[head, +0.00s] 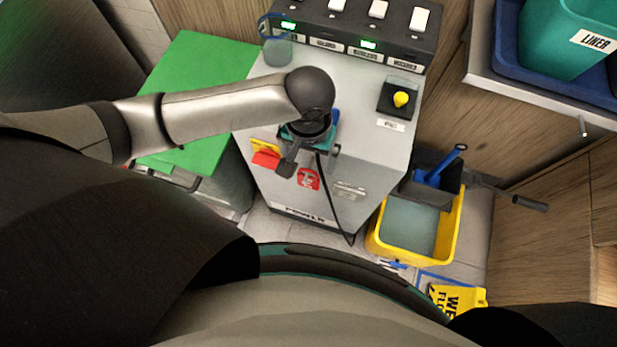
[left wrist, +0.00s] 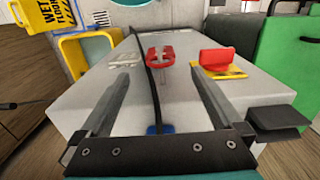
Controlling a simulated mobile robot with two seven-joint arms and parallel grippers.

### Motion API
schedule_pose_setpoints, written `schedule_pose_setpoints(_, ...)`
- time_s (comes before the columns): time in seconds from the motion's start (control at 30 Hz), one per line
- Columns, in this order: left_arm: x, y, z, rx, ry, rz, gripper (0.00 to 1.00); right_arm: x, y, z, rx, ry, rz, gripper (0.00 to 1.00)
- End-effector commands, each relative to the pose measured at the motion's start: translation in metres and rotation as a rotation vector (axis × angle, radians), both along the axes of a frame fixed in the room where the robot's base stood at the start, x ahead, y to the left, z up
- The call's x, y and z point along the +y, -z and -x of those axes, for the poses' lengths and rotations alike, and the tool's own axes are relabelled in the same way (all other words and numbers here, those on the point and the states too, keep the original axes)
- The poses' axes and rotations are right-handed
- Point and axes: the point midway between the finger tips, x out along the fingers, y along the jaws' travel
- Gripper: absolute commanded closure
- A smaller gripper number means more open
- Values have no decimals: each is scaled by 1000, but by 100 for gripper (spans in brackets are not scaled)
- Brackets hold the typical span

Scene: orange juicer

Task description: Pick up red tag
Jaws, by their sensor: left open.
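My left gripper (head: 309,167) is open and empty, pointing down over the cabinet close to the tag. In the left wrist view my left gripper (left wrist: 162,82) has its fingers wide apart, not touching the tag. My right gripper is not in view.
A red handle (head: 265,159) on a yellow plate sits beside the tag. A black cable (head: 333,203) passes close by the tag and over the front edge. A yellow mop bucket (head: 375,245) stands right, a green-lidded bin (head: 195,85) left. A yellow button box (head: 401,99) is further back.

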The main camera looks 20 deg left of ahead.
Motion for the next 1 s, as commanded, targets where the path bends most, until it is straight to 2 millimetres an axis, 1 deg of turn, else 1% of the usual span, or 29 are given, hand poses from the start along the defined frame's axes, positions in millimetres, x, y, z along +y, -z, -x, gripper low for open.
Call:
schedule_pose_setpoints(0.03,0,14,0,1,0,-1,0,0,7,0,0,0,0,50)
schedule_pose_setpoints(0.1,0,25,0,0,0,0,0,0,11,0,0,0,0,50)
schedule_pose_setpoints(0.2,-1,35,0,-1,2,1,0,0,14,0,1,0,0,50)
schedule_pose_setpoints(0.37,-1,43,0,-1,3,1,0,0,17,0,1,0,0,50)
schedule_pose_setpoints(0.6,1,78,-3,-1,3,1,0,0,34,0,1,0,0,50)
schedule_pose_setpoints(0.67,1,85,-3,-1,3,1,0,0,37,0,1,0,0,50)
schedule_pose_setpoints(0.8,1,91,-3,-3,4,2,0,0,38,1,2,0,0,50)
schedule_pose_setpoints(1.0,1,90,-3,-3,3,2,1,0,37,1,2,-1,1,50)
